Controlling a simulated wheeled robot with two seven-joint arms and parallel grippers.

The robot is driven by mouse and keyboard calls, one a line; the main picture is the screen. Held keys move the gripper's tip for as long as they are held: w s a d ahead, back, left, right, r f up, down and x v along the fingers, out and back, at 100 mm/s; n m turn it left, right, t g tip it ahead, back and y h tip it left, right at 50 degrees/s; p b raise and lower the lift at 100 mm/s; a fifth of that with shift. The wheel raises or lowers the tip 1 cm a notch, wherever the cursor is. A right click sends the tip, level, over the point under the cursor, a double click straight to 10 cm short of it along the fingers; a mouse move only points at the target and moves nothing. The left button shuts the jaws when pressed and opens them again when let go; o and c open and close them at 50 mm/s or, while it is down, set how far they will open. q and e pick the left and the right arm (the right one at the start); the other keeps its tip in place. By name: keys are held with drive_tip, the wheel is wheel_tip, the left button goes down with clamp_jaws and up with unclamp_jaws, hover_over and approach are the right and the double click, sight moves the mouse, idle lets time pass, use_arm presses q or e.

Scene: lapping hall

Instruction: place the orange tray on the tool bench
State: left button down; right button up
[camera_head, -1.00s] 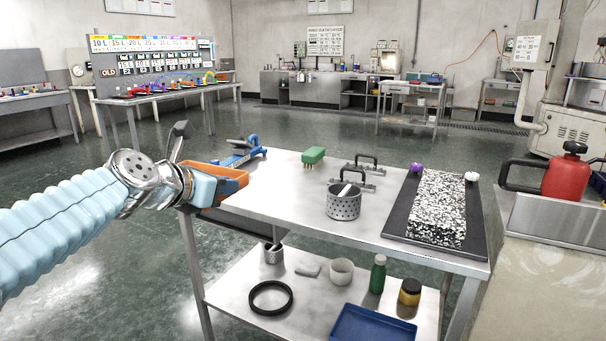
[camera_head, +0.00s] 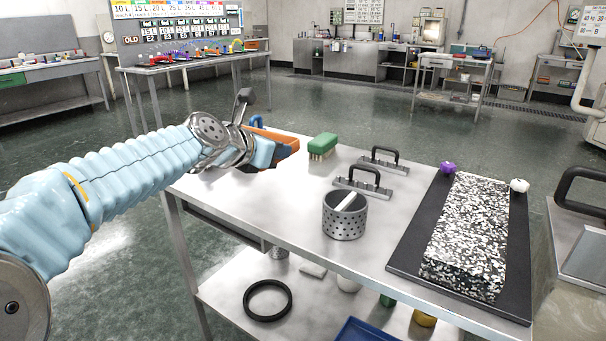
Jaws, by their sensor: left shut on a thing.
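The orange tray (camera_head: 286,144) is at the far left corner of the near metal bench (camera_head: 290,196). Only part of it shows, as my left gripper (camera_head: 262,152) covers its near side. My left gripper is shut on the tray's near side. Whether the tray touches the bench top or hangs just above it I cannot tell. I cannot tell from the view which table is the tool bench. My right gripper is not in view.
On the near bench are a green brush (camera_head: 322,147), two handled metal bars (camera_head: 364,180), a perforated metal cup (camera_head: 345,214) and a black board (camera_head: 408,252) with a speckled slab (camera_head: 470,235). A table with coloured tools (camera_head: 190,62) stands at the back left, across open floor.

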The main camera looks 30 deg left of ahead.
use_arm(q)
drive_tip(key=x, duration=0.5)
drive_tip(key=shift+w+f, duration=0.25)
drive_tip(key=shift+f, duration=0.2)
drive_tip(key=b, duration=0.1)
hover_over(301, 190)
drive_tip(key=f, duration=0.4)
drive_tip(key=shift+s+f, duration=0.1)
drive_tip(key=shift+s, duration=0.2)
drive_tip(key=shift+w+f+b, duration=0.15)
drive_tip(key=shift+f+b, duration=0.1)
drive_tip(key=shift+b, duration=0.1)
drive_tip(key=f+b, duration=0.3)
drive_tip(key=shift+w+f, duration=0.2)
drive_tip(key=shift+f, duration=0.1)
drive_tip(key=shift+r, duration=0.15)
drive_tip(key=c, duration=1.2)
unclamp_jaws()
